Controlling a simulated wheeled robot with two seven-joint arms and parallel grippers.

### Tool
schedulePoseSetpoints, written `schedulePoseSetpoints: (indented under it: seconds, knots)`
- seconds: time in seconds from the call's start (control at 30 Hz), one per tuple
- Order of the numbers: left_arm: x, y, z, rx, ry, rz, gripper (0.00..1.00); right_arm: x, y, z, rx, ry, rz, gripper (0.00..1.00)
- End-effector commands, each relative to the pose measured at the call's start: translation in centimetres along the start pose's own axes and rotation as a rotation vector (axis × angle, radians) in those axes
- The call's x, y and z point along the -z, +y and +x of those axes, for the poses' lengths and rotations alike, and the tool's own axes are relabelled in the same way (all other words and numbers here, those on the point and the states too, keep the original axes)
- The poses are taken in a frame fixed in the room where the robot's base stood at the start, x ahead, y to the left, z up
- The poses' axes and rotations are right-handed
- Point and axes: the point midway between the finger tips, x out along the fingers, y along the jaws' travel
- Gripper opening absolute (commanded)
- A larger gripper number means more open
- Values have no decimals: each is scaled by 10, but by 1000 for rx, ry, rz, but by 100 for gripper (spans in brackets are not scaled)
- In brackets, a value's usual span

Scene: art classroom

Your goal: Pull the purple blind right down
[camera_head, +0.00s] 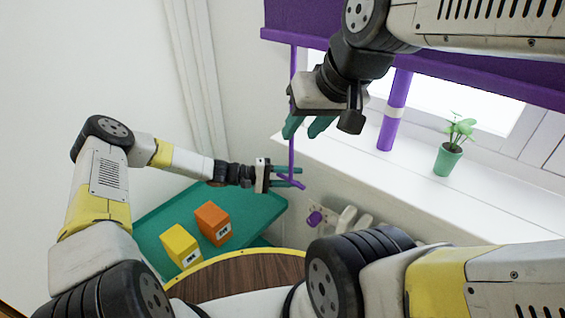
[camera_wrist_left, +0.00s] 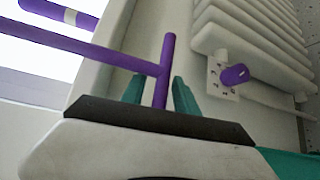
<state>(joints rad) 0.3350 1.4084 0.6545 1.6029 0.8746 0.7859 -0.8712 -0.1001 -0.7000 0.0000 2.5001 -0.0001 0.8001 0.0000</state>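The purple blind (camera_head: 420,55) hangs across the top of the window, its lower edge above the sill, with bright pane below. A thin purple pull rod (camera_head: 292,110) hangs from its left end to a short crossbar handle (camera_head: 291,183). My left gripper (camera_head: 287,177) is at this handle, its teal fingers apart on either side. In the left wrist view the crossbar (camera_wrist_left: 164,75) reaches down between the fingers, with a gap visible on its left; its lower end is hidden. My right gripper (camera_head: 308,127) is empty, its fingers slightly apart, near the rod in the picture.
A white sill (camera_head: 400,180) holds a potted plant (camera_head: 449,155) and a purple cylinder (camera_head: 395,110). A radiator (camera_wrist_left: 250,50) with a purple knob (camera_head: 314,218) is below. A teal table (camera_head: 155,235) carries a yellow box (camera_head: 180,246) and an orange box (camera_head: 212,223).

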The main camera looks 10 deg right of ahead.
Motion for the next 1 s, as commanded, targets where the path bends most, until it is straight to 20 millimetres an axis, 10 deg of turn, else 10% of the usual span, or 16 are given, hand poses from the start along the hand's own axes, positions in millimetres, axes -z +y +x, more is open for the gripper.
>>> schedulePoseSetpoints:
  seconds: [0.23,1.0]
  knots:
    - [0,0,0,0,0,0,0,0,0,0,0,0,0,36]
    - [0,0,-1,0,0,0,0,0,0,0,0,0,0,36]
